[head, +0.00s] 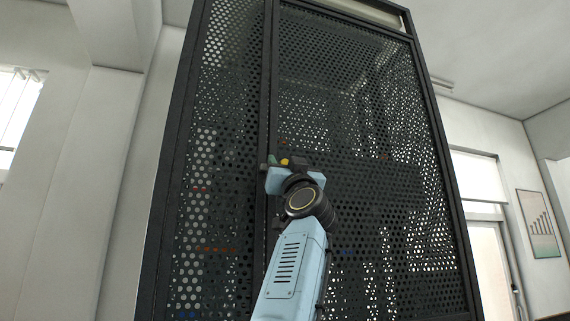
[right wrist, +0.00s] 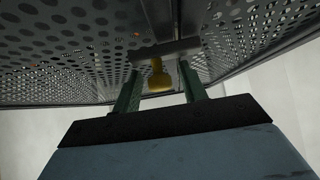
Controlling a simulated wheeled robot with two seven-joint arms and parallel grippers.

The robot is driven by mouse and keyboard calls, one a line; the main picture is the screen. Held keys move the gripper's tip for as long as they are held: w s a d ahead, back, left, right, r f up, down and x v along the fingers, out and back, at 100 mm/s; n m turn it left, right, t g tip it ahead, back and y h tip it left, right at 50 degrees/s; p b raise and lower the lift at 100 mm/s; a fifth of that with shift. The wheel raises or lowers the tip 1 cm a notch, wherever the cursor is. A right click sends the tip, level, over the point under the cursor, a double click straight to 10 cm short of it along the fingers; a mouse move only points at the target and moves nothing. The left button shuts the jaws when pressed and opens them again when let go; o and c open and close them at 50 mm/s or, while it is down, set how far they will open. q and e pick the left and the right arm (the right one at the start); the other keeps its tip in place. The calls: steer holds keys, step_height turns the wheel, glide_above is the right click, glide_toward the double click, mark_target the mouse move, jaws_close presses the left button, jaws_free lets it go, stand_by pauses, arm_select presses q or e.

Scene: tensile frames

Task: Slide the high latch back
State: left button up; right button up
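The high latch is a dark bar (right wrist: 168,50) with a yellow knob (right wrist: 158,78), on the frame of a tall black perforated cage (head: 350,110). In the head view the yellow knob (head: 285,161) shows small beside the cage's upright post. My right gripper (head: 279,162) is raised to the latch. In the right wrist view its two green fingers (right wrist: 159,72) stand apart, one on each side of the knob, with a visible gap on both sides. Part of the latch is hidden by the gripper in the head view. My left gripper is not in view.
The cage's dark upright post (head: 272,80) runs just left of the gripper. Perforated panels lie on both sides of it. A framed chart (head: 540,222) hangs on the wall at far right, clear of my arm.

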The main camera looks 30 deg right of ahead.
jaws_close()
steer(key=d, duration=0.2)
steer(key=s+d, duration=0.1)
steer(key=d, duration=0.1)
steer(key=shift+d, duration=0.4)
steer(key=shift+o, duration=0.4)
jaws_free()
steer(key=shift+a+y, duration=0.1)
steer(key=shift+y, duration=0.2)
steer(key=shift+b, duration=0.3)
